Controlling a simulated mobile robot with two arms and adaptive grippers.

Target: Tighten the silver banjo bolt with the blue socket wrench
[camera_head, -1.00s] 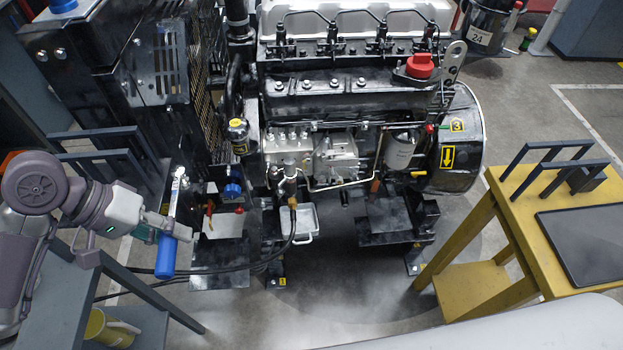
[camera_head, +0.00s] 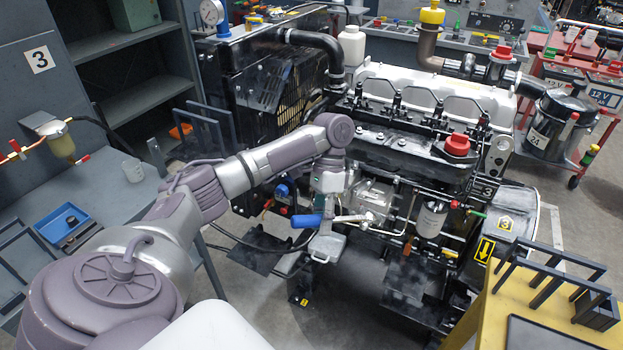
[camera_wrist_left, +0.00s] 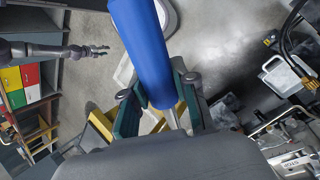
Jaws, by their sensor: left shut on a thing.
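My left gripper (camera_head: 326,200) is shut on the blue socket wrench (camera_head: 306,221). It holds the wrench in front of the engine's near side, with the blue handle pointing left and the metal end pointing right, toward the silver pump housing. In the left wrist view the blue handle (camera_wrist_left: 143,50) stands out from between the two fingers (camera_wrist_left: 160,108). I cannot pick out the silver banjo bolt; it is too small or hidden behind the gripper and wrench. My right gripper (camera_wrist_left: 97,51) shows small in the left wrist view, its fingers apart and empty, far from the engine.
The diesel engine (camera_head: 400,140) fills the middle, with thin fuel pipes and a white filter (camera_head: 431,219) right of the wrench. A yellow table (camera_head: 500,300) with dark racks stands at the lower right. A grey bench (camera_head: 120,190) with a blue tray (camera_head: 62,222) is at left.

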